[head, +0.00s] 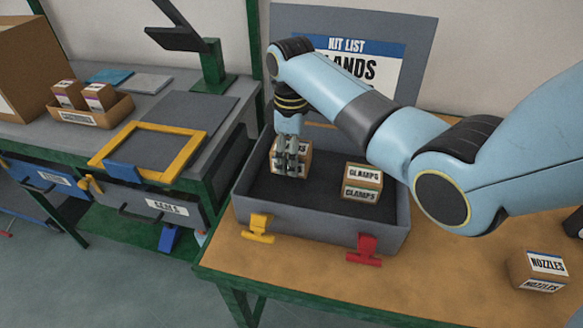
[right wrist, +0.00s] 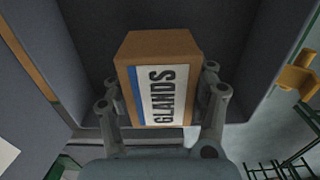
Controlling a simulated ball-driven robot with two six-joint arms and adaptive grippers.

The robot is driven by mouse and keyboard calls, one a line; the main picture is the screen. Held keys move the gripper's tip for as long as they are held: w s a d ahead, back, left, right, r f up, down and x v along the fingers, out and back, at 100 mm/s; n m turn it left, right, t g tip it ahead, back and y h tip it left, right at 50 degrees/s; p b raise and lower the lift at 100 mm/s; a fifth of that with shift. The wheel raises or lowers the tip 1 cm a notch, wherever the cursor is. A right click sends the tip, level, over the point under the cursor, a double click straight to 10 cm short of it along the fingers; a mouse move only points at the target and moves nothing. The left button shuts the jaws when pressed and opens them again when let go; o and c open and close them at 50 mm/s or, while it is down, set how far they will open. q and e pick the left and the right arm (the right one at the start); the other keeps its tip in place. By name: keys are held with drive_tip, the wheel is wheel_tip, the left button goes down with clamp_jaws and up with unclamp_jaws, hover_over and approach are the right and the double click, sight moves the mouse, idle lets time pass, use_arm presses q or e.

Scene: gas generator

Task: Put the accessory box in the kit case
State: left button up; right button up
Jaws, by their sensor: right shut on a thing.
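The kit case (head: 308,222) is a grey open case with a dark inside on the wooden table. Its raised lid carries a kit list (head: 349,68) that reads GLANDS. My right gripper (head: 290,172) points down inside the left part of the case. It is shut on a brown box labelled GLANDS (right wrist: 158,88), which it grips by two opposite sides in the right wrist view. The box is within the case walls; I cannot tell whether it touches the floor. A CLAMPS box (head: 362,182) stands in the right part of the case. My left gripper is not in view.
A NOZZLES box (head: 539,271) stands on the table at the right. Yellow (head: 259,229) and red (head: 365,250) latches stick out at the case front. The left bench holds a yellow frame (head: 150,150) and a carton tray (head: 92,110) with small boxes.

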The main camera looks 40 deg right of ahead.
drive_tip(key=shift+a+f, duration=0.1)
drive_tip(key=shift+f, duration=0.25)
wheel_tip(320, 180, down, 3)
drive_tip(key=shift+r, duration=0.2)
drive_tip(key=shift+f, duration=0.35)
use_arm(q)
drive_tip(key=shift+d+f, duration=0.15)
use_arm(e)
drive_tip(key=shift+f, duration=0.1)
drive_tip(key=o, duration=1.3)
drive_tip(key=shift+f, duration=0.1)
wheel_tip(320, 180, up, 12)
drive_tip(key=shift+r, duration=0.2)
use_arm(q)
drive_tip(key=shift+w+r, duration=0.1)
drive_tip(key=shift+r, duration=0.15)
